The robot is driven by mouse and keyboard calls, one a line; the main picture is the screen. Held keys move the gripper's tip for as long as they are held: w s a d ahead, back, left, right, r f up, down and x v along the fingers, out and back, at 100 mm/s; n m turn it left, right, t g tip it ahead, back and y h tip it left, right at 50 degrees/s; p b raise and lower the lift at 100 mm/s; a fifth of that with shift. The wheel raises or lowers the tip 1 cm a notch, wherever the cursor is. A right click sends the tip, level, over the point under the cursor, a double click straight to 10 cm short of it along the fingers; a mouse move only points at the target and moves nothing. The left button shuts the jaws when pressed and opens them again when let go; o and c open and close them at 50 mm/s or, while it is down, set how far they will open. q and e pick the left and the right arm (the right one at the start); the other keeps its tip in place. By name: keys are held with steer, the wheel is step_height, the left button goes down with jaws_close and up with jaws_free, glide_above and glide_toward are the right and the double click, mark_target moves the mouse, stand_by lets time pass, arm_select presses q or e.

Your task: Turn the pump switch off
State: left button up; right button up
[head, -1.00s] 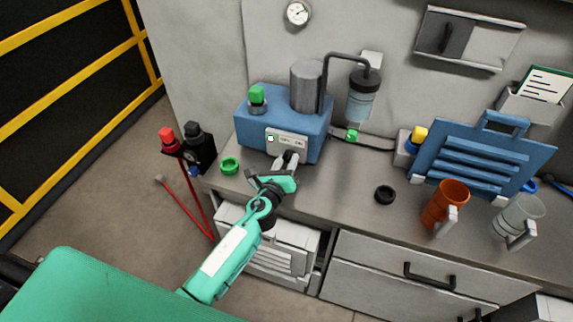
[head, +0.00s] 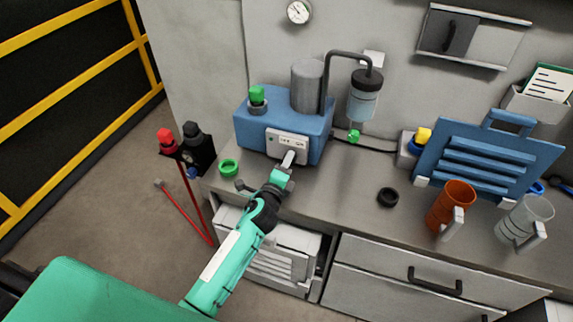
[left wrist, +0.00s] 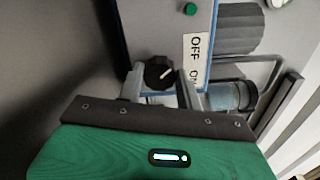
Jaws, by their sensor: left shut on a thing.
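The blue pump box (head: 247,129) stands on the bench, with a pale switch panel (head: 282,136) on its front. My left gripper (head: 289,157) is at the panel's lower part, shut on the black switch knob (left wrist: 158,74). The left wrist view shows the knob between its fingers. The knob's white pointer mark points right, toward the OFF/ON label (left wrist: 197,46), seemingly nearer ON. A green indicator (left wrist: 190,9) sits above on the panel. In the head view the knob is hidden by my gripper. My right gripper is not in view.
A green ring (head: 228,167) lies left of my gripper and a black ring (head: 387,197) right of it. An orange mug (head: 452,202) and a clear mug (head: 518,216) stand further right, before a blue slatted panel (head: 477,158). Bare bench lies between.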

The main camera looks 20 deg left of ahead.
arm_select(q)
steer(key=shift+f+n, duration=0.1)
steer(key=shift+n, duration=0.5)
steer(key=o, duration=1)
steer(key=s+b, duration=0.1)
steer(key=s, duration=0.3)
steer(key=s+b, duration=0.1)
steer(key=s, duration=0.4)
steer(key=s+b, duration=0.1)
steer(key=s, duration=0.3)
steer(key=shift+s+a, duration=0.25)
steer(key=shift+s, duration=0.15)
